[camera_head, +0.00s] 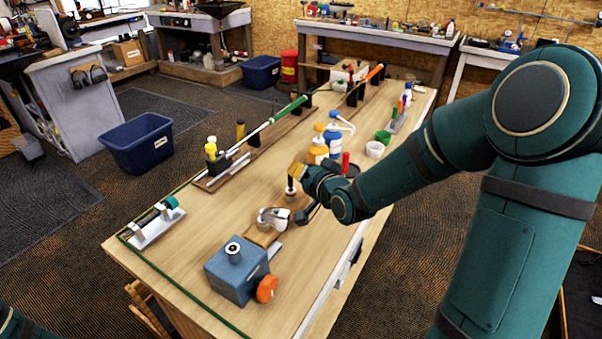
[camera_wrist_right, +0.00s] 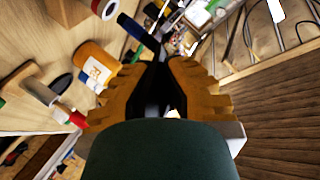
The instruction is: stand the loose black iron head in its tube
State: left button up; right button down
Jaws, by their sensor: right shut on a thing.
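My right gripper (camera_head: 297,170) is over the middle of the workbench, its tan fingers pointing left in the head view. In the right wrist view the fingers (camera_wrist_right: 158,88) are closed on a dark piece, which looks like the black iron head (camera_wrist_right: 160,72); its outline is largely hidden between them. In the head view a small black upright part (camera_head: 291,185) shows just below the fingertips, above a wooden block. I cannot tell whether it is the held piece or whether it touches a tube. A silver club head (camera_head: 274,215) lies at the block's near end. My left gripper is out of view.
A blue box (camera_head: 232,277) with an orange knob (camera_head: 267,289) stands at the near end. A green-gripped club (camera_head: 284,112) rests in a long rack behind.

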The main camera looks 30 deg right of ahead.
dwell(0.9)
jog(key=shift+f+b, duration=2.05)
jog(key=shift+b, duration=0.45)
jog(key=c, duration=1.1)
grip_release()
jog(key=shift+o, duration=0.2)
jog(key=v, duration=0.7)
jog(key=shift+s, duration=0.25)
jog(key=shift+r, duration=0.1)
